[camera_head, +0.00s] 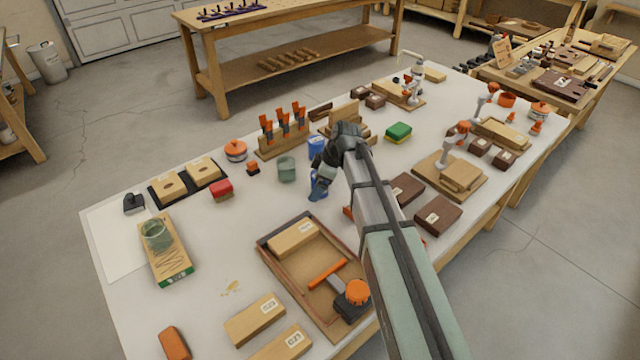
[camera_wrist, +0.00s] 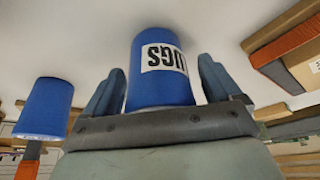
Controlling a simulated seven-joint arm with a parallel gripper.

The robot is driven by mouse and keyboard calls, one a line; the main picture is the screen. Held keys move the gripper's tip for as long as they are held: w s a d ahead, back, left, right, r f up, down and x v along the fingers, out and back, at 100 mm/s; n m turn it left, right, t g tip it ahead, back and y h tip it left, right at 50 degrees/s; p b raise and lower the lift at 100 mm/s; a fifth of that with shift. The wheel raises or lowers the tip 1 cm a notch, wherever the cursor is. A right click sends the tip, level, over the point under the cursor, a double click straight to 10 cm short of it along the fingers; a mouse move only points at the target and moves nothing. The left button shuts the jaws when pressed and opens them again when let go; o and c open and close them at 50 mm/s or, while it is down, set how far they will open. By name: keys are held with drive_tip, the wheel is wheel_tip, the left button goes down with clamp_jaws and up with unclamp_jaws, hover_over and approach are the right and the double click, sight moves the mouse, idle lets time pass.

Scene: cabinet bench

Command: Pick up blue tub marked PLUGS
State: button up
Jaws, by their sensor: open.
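The blue tub marked PLUGS (camera_wrist: 158,92) fills the middle of the wrist view, its white label showing the letters "UGS". My gripper (camera_wrist: 160,72) is open, with one finger on each side of this tub. Whether the fingers touch it I cannot tell. In the head view my gripper (camera_head: 322,176) is low over the table, and the blue tub (camera_head: 318,190) shows partly beneath it. A second blue tub (camera_wrist: 45,108) stands to the left in the wrist view. In the head view a blue tub (camera_head: 316,146) also shows just behind my gripper.
A green-grey cup (camera_head: 287,169) stands left of my gripper. A wooden rack with orange-handled tools (camera_head: 284,141) is behind it. Dark brown boxes (camera_head: 437,215) lie to the right.

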drive_tip(key=c, duration=1.2)
drive_tip(key=shift+o, duration=0.2)
drive_tip(key=shift+r, duration=0.1)
